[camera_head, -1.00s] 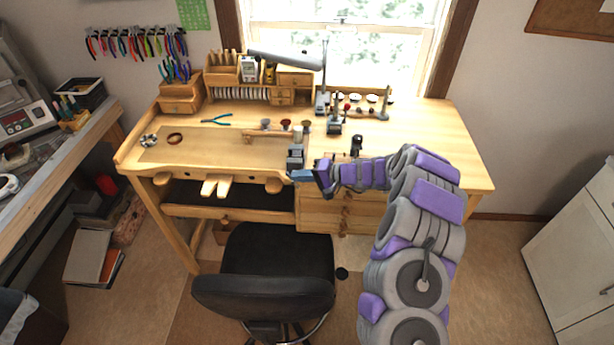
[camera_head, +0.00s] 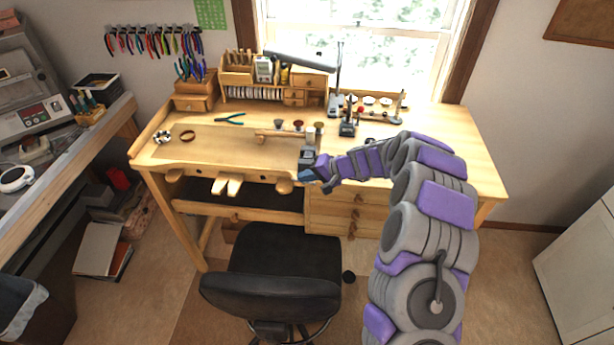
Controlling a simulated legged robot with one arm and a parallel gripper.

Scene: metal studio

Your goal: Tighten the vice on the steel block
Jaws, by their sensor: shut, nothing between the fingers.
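A small grey vice (camera_head: 307,157) stands at the front edge of the wooden workbench (camera_head: 455,150), right of the middle. My gripper (camera_head: 308,176) is at the front of the vice, just below its top, and looks to be touching or very near it. The gripper is shut with nothing in it. The steel block is too small to tell apart from the vice's jaws. The vice's handle is hidden behind my gripper.
A black chair (camera_head: 268,275) stands in front of the bench. Wooden bench pins (camera_head: 228,186) stick out left of the vice. A small stand tool (camera_head: 347,125) and a lamp (camera_head: 300,62) are behind it.

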